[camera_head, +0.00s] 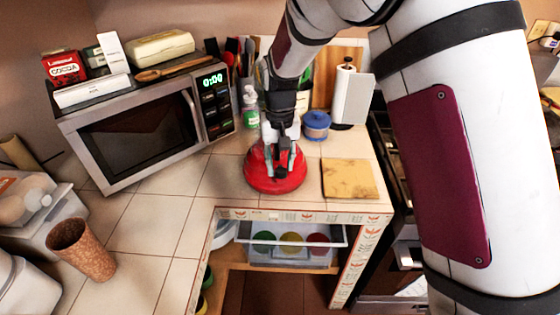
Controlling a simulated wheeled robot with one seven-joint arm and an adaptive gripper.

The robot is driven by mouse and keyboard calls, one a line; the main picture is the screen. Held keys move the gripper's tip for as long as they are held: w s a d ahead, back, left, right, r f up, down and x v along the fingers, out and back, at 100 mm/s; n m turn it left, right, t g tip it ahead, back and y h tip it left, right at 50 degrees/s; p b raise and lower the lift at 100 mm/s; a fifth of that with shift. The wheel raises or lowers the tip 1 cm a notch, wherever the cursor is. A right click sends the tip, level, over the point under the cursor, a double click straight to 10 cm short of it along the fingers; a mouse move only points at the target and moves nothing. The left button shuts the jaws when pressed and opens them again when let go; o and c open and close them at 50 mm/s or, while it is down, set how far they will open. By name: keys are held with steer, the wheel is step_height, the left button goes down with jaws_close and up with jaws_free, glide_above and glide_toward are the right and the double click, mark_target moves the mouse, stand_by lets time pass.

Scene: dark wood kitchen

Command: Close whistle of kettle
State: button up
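A red kettle (262,179) sits on the tiled corner counter, to the right of the microwave. My gripper (283,168) points down right over the kettle and covers its upper part. The fingers are at the kettle's top; whether they touch it cannot be told. The whistle and spout cannot be made out behind the gripper, so I cannot tell whether the whistle is open or shut. The gap between the fingers is too small to judge.
A microwave (150,125) with boxes on top stands left. A blue-lidded jar (316,124), paper towel roll (344,92) and green bottle (250,112) stand behind the kettle. A yellowish board (349,179) lies right. A brown cup (82,249) stands front left. An open drawer (291,238) is below.

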jaws_close()
